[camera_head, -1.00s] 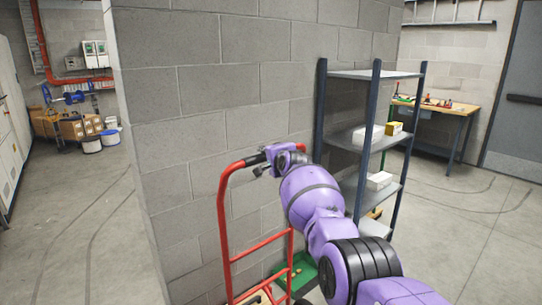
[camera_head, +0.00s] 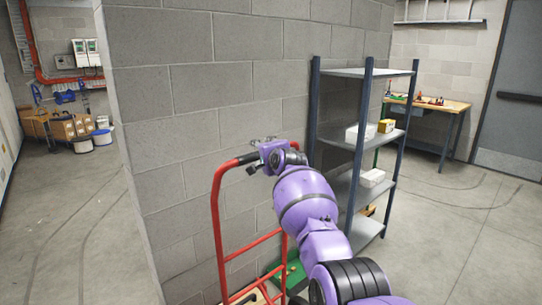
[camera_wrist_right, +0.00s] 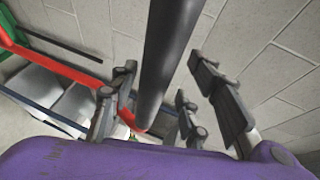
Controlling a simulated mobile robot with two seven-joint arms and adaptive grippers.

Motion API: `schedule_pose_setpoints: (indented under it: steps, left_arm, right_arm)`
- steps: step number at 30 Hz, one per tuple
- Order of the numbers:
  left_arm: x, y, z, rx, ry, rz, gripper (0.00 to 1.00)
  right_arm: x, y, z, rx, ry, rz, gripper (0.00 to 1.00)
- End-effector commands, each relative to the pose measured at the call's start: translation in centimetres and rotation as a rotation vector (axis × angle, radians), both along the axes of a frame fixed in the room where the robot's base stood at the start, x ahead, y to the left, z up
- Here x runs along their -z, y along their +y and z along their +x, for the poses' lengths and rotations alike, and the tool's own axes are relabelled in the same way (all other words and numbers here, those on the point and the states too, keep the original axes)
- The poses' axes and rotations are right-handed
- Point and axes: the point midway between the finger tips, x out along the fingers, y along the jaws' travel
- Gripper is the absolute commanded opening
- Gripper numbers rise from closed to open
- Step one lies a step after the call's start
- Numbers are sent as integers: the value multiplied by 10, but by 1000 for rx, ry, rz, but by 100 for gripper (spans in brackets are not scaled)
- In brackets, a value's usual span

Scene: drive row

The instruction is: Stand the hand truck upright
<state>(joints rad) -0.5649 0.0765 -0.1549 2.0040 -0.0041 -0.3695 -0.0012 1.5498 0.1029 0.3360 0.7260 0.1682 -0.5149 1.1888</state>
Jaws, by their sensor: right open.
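The red hand truck (camera_head: 218,220) stands close to the grey block wall and looks about upright, with its lower end cut off by the bottom of the head view. A black grip covers the top bar of its handle. My right gripper (camera_head: 257,158) is at this grip, with its fingers spread. In the right wrist view, the dark grip (camera_wrist_right: 168,60) runs between the open fingers (camera_wrist_right: 163,100), with gaps showing on both sides. My left gripper is out of view.
A shelf rack (camera_head: 366,150) with white and yellow boxes stands just right of my right arm. A workbench (camera_head: 440,103) is behind it. Cartons (camera_head: 70,127) and buckets (camera_head: 82,144) stand far left. A green item (camera_head: 290,275) lies low beside the hand truck.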

Motion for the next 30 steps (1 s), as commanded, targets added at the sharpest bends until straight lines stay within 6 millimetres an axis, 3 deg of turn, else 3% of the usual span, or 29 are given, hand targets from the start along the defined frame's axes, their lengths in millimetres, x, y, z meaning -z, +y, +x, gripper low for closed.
schedule_pose_setpoints:
  steps: [21, 30]
  left_arm:
    - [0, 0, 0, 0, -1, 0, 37]
    - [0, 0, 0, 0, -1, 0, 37]
  right_arm:
    - [-23, -22, -86, 2, -4, 2, 43]
    - [-27, -24, -97, 1, -4, 1, 43]
